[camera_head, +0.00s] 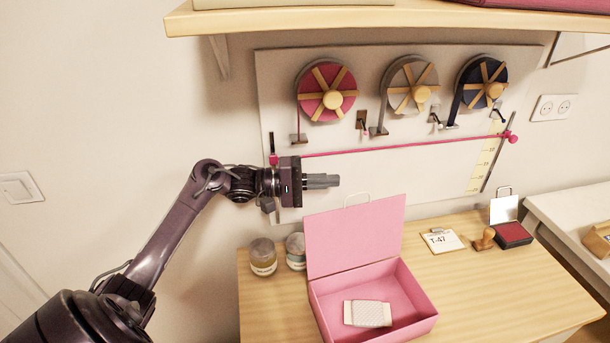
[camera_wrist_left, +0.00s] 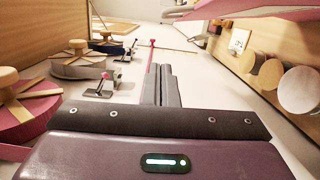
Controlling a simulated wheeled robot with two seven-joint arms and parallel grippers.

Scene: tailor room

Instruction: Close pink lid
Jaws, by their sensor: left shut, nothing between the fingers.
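The pink box (camera_head: 418,323) stands on the wooden table in the head view. Its pink lid (camera_head: 352,236) is raised and upright at the back of the box, with a thin handle on its top edge. A white ribbed item (camera_head: 367,313) lies inside the box. My left gripper (camera_head: 337,181) is shut and empty, held above the lid's top edge and apart from it, pointing right. Its closed fingers also show in the left wrist view (camera_wrist_left: 162,85). A pink edge at the top right of the wrist view looks like the lid. My right gripper is not in view.
Two jars (camera_head: 263,257) stand left of the box. A T-47 card (camera_head: 441,241), a stamp (camera_head: 484,239) and a red ink pad (camera_head: 513,235) are to its right. Ribbon reels (camera_head: 334,98) hang on the wall board behind. A shelf (camera_head: 400,16) overhangs above.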

